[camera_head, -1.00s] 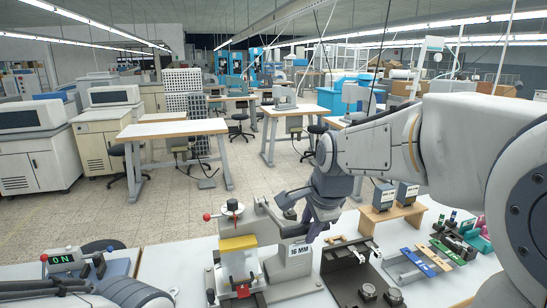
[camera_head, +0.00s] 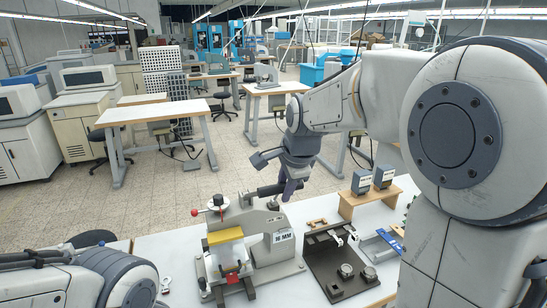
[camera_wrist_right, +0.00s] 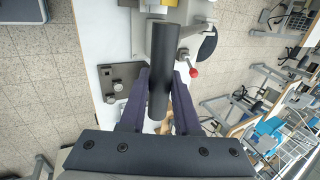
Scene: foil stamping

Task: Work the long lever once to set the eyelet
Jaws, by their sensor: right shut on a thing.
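The eyelet press (camera_head: 272,251), grey with a "16 MM" label, stands on the table in the lower middle of the head view. Its long lever (camera_head: 266,191) has a dark round handle that slopes slightly up to the right. My right gripper (camera_head: 290,188) is shut on the handle's right part. In the right wrist view the black handle (camera_wrist_right: 162,72) runs between my two fingers. A yellow block (camera_head: 225,236) and a red piece (camera_head: 232,277) are at the press's front. The eyelet itself is too small to make out. My left gripper is out of view.
A dark fixture plate (camera_head: 327,262) with metal parts lies right of the press. A wooden stand (camera_head: 350,206) with two dark boxes is behind it. A blue-and-grey tray (camera_head: 376,246) lies farther right. A red-knobbed arm (camera_head: 205,210) sticks out left of the press.

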